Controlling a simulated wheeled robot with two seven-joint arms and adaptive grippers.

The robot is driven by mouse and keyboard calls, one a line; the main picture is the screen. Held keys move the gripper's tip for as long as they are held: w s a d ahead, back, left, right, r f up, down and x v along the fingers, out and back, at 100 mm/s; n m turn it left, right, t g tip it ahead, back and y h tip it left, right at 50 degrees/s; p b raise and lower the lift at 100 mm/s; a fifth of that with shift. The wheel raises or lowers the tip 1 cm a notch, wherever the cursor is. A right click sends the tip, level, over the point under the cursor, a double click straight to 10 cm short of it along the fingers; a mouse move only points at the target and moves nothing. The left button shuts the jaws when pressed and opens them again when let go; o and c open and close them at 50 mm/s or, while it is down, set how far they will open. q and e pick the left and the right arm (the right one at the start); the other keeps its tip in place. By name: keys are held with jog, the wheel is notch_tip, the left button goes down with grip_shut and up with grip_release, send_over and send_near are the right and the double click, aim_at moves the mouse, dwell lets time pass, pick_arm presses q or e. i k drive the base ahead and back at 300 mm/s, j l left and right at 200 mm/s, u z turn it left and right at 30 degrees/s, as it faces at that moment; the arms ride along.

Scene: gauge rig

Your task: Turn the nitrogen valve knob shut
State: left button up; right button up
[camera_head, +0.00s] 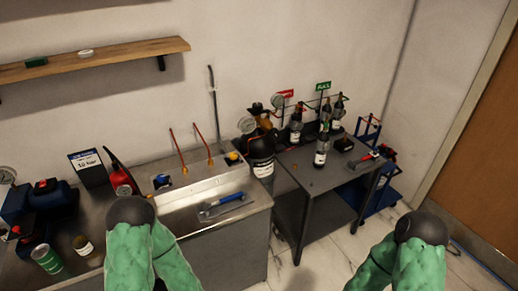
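I cannot read which valve is the nitrogen one. A large black cylinder (261,146) with a white label stands between the steel counter and the dark cart, with a round gauge (247,124) by its top. Smaller dark bottles (321,150) with pale labels stand on the cart, near a red sign (286,94) and a green sign (323,86). My green arm links show at the bottom; neither gripper is visible.
The steel counter (188,222) holds a blue wrench (222,204), a red extinguisher-like bottle (121,180), a green can (46,258) and a dark sign (88,166). The dark cart (300,174) and a blue hand truck (384,194) stand right.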

aim_at(257, 106)
jog(key=i+l+u, duration=0.1)
jog(key=i+l, duration=0.4)
jog(key=l, duration=0.2)
jog(key=i+l+u, duration=0.25)
jog(key=i+l, duration=0.2)
jog(key=l, duration=0.3)
